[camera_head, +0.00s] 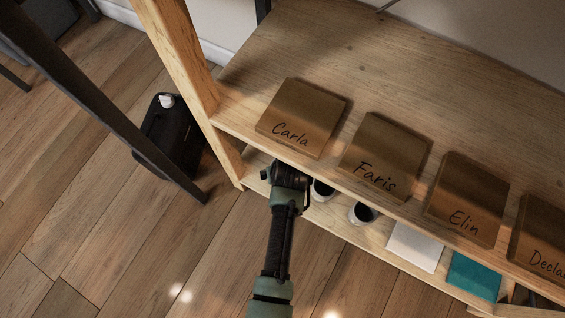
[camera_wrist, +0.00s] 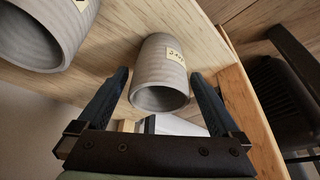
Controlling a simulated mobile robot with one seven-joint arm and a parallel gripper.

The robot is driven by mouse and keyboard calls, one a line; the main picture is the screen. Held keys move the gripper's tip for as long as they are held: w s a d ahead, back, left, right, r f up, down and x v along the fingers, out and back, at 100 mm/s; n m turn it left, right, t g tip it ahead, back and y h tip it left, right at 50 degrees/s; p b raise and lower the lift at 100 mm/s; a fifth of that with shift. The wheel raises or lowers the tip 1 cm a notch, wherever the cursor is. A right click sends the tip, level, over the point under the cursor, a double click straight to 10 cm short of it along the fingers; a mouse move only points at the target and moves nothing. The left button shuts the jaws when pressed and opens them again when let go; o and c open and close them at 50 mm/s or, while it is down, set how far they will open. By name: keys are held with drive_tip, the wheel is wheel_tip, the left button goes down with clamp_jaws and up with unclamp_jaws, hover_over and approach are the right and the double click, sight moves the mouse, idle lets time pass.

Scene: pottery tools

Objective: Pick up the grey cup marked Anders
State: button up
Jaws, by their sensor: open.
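A grey ribbed cup (camera_wrist: 160,84) with a pale yellow label (camera_wrist: 175,57) is in the middle of the wrist view, its dark opening toward me. The label's writing is too small and turned to read surely. My gripper (camera_wrist: 160,76) is open, with one finger on each side of this cup; whether they touch it I cannot tell. A second grey cup (camera_wrist: 42,38) is at the upper left, partly cut off. In the head view my gripper (camera_head: 288,174) is at the lower shelf, its fingers hidden. Two cups show right of it, one nearer (camera_head: 321,190) and one farther (camera_head: 362,213).
Wooden boards named Carla (camera_head: 300,115), Faris (camera_head: 382,155), Elin (camera_head: 465,200) and a partly cut-off one (camera_head: 541,240) lie on the upper shelf, above my gripper. A white square (camera_head: 414,246) and a teal square (camera_head: 473,275) are on the lower shelf. A wooden post (camera_head: 182,62) stands left.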

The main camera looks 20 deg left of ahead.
drive_tip(key=b+x, duration=0.2)
drive_tip(key=x, duration=0.1)
drive_tip(key=shift+f, duration=0.15)
drive_tip(key=shift+c, duration=0.3)
drive_tip(key=c, duration=1.4)
